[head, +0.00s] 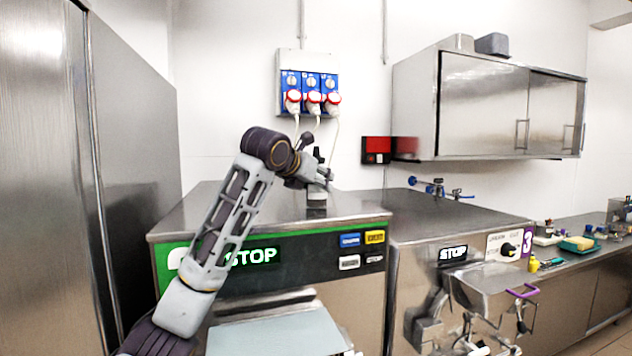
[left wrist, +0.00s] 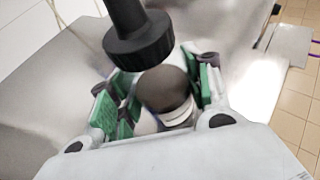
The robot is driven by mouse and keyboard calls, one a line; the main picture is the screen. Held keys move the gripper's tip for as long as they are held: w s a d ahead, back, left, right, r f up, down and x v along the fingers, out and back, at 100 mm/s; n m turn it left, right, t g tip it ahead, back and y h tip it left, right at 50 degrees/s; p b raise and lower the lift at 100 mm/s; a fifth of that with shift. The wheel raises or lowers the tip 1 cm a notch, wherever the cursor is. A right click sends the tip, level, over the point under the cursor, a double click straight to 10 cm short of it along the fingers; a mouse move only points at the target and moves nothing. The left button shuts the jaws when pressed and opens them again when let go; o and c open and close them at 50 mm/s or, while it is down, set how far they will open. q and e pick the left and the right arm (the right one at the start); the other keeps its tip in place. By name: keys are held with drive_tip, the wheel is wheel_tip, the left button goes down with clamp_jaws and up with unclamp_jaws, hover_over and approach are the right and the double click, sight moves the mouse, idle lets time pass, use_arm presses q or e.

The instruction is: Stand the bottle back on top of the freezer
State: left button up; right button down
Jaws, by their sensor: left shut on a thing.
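The bottle (left wrist: 165,90) has a black ridged cap with a narrow spout and a grey and white body. My left gripper (left wrist: 158,103) is shut around its body, with green pads on both sides. In the head view, my left gripper (head: 314,182) is over the steel top of the green-fronted freezer (head: 240,200). The bottle's black spout (head: 318,157) points up above the gripper, and its body shows below it. The bottle looks upright. Its base is at or close to the freezer top; I cannot tell whether it touches. My right gripper is not in view.
A second freezer (head: 440,222) stands to the right, with blue-handled taps (head: 435,187) at its back. A steel wall cabinet (head: 485,105) hangs above it. Sockets with red plugs (head: 313,97) are on the wall behind. A tall steel cabinet (head: 130,130) is at left.

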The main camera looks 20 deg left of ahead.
use_arm(q)
drive_tip(key=o, duration=0.6)
drive_tip(key=shift+f, duration=0.15)
drive_tip(key=o, duration=0.5)
drive_tip(key=shift+c, duration=0.2)
drive_tip(key=shift+r, duration=0.2)
drive_tip(key=b+v, duration=0.3)
drive_tip(key=v, duration=0.9)
drive_tip(key=shift+f, duration=0.1)
